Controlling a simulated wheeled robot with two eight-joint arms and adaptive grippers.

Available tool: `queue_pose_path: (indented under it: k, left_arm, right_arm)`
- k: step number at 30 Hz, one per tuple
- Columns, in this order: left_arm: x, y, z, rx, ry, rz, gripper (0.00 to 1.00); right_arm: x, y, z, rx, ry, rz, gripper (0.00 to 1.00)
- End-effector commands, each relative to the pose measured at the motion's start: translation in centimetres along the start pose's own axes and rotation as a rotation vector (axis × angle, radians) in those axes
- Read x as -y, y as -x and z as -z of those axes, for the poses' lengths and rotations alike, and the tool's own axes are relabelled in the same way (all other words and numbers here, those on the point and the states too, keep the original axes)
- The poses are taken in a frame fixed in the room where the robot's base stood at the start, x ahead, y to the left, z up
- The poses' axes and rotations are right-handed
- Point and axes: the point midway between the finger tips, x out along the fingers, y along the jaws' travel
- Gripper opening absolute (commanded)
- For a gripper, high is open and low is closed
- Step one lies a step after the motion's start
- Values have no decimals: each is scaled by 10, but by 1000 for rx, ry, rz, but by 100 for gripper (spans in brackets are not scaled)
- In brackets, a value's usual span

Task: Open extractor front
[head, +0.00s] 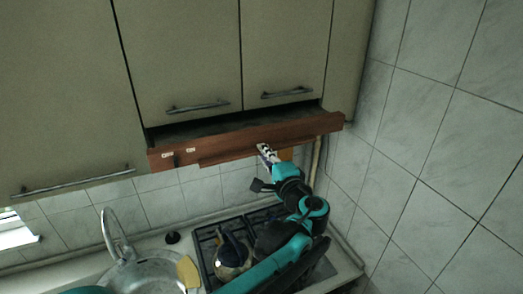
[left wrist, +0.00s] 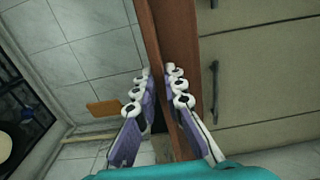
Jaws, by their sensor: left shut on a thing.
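The extractor front (head: 225,146) is a long reddish-brown wooden panel under the wall cabinets. It stands forward of the cabinet doors, with a dark gap along its top edge. Two small white labels and a dark knob are at its left end. My left gripper (head: 266,154) reaches up from below to the panel's lower edge, right of its middle. In the left wrist view, the white-tipped purple fingers (left wrist: 160,88) lie on both sides of the brown panel (left wrist: 181,50) and are shut on its edge. My right gripper does not show.
Cabinet doors with bar handles (head: 198,106) hang above the panel. Below are a stove with a kettle (head: 232,255), a sink (head: 145,275) and its tap (head: 113,236). A tiled wall (head: 425,140) closes off the right side.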

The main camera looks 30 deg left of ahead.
Motion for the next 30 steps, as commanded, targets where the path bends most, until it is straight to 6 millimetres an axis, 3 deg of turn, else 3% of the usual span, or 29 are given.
queue_pose_path:
  k: [3, 6, 15, 19, 30]
  left_arm:
    - [-1, 0, 0, 0, 1, -1, 0]
    - [-1, 0, 0, 0, 1, -1, 31]
    - [0, 0, 0, 0, 0, -1, 31]
    - [0, 9, 1, -2, 0, 0, 31]
    - [-1, 86, 2, -6, 0, -1, 31]
  right_arm:
    - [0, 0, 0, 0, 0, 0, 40]
    - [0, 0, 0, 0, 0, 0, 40]
    - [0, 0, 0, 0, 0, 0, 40]
    - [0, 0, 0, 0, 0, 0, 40]
    - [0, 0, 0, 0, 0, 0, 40]
